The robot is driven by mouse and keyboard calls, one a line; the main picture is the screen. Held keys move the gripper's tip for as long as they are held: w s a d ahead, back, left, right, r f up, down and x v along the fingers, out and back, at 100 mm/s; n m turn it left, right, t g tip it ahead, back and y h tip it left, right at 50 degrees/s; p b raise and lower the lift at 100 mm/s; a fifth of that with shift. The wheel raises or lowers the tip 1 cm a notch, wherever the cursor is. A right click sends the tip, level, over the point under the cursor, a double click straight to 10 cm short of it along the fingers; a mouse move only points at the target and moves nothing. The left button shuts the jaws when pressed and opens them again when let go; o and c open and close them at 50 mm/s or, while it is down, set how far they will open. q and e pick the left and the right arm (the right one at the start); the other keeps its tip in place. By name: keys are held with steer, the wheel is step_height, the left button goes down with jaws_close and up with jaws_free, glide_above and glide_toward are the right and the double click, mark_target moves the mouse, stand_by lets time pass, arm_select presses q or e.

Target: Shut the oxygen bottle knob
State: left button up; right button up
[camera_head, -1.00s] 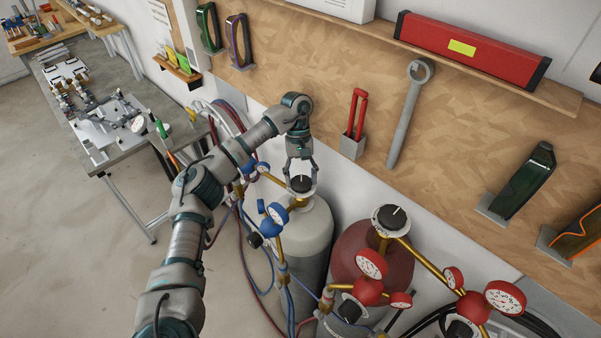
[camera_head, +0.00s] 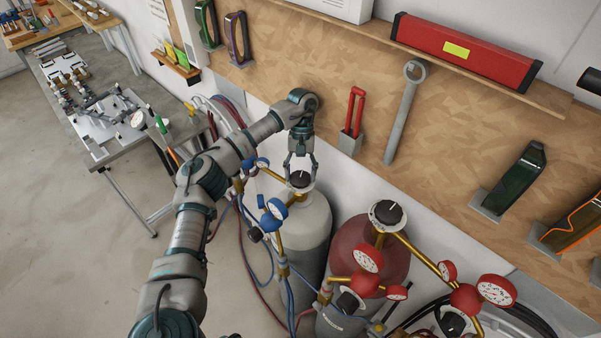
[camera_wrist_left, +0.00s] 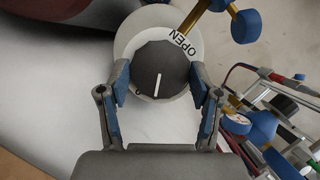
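The oxygen bottle (camera_head: 305,228) is the pale grey cylinder with blue gauges, left of the red one. Its black round knob (camera_head: 300,179) sits on top, with a white line on it. In the left wrist view the knob (camera_wrist_left: 158,75) sits on a white disc (camera_wrist_left: 126,40) lettered "OPEN" at upper right; the line stands nearly vertical. My left gripper (camera_head: 301,168) is above the bottle. Its two blue-padded fingers (camera_wrist_left: 160,85) are spread on either side of the knob, very close to it; I cannot tell if they touch. My right gripper is not in view.
The red bottle (camera_head: 365,250) with red gauges and its own black knob (camera_head: 388,211) stands close to the right. Blue gauges (camera_head: 273,213) and hoses crowd the grey bottle's left. A wooden tool wall (camera_head: 330,65) rises behind. A metal table (camera_head: 135,150) stands at left.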

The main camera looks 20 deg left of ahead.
mark_target(301, 174)
arm_select(q)
steer(key=o, duration=0.4)
steer(key=shift+w+r, duration=0.1)
steer(key=shift+w+a, duration=0.1)
step_height(301, 174, up, 10)
steer(key=shift+f, duration=0.2)
steer(key=shift+w, duration=0.1)
